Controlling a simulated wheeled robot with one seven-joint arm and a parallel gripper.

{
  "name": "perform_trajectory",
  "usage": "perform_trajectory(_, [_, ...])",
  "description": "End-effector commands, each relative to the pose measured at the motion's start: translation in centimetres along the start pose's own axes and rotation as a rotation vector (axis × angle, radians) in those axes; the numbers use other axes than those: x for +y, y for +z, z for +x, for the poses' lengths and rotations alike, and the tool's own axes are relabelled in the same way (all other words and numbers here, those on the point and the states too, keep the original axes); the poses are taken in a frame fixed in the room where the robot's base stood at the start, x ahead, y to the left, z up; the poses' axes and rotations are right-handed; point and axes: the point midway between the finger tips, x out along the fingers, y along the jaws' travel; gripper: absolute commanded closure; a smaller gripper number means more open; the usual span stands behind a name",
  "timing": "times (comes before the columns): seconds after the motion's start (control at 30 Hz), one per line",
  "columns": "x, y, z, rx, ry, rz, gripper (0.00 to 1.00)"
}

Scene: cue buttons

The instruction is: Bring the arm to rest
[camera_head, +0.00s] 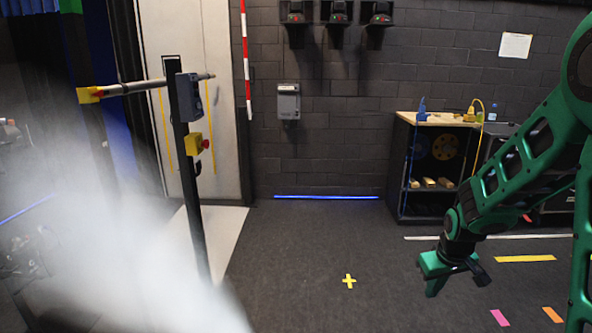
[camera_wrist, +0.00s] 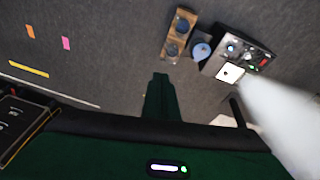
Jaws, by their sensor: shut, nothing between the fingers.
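My green arm (camera_head: 520,150) reaches in from the right edge in the head camera view. My gripper (camera_head: 434,288) hangs at its end, pointing down over the dark floor, clear of the furniture. It is shut and empty. In the wrist view my gripper (camera_wrist: 160,78) shows as a narrow green shape pointing at the floor. In that view a panel box with small buttons (camera_wrist: 236,52) lies beyond the fingers, to the upper right. A wooden block with two dark round parts (camera_wrist: 178,35) and a blue rounded piece (camera_wrist: 201,49) are beside it.
A dark post (camera_head: 187,150) with a grey box and a yellow box with a red button stands left. A white haze (camera_head: 120,250) hides the lower left. A shelf unit (camera_head: 400,170) stands at the back right. Bare floor (camera_head: 310,245) with a yellow cross (camera_head: 349,281) fills the middle.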

Motion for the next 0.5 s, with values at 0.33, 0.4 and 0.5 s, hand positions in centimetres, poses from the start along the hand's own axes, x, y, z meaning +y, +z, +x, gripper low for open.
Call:
perform_trajectory(0.33, [3.7, 10.6, -10.1, -0.123, 0.003, 0.303, 1.00])
perform_trajectory(0.4, [3.8, 12.9, -11.8, -0.147, 0.002, 0.363, 1.00])
perform_trajectory(0.5, [3.8, 16.4, -14.2, -0.183, 0.001, 0.450, 1.00])
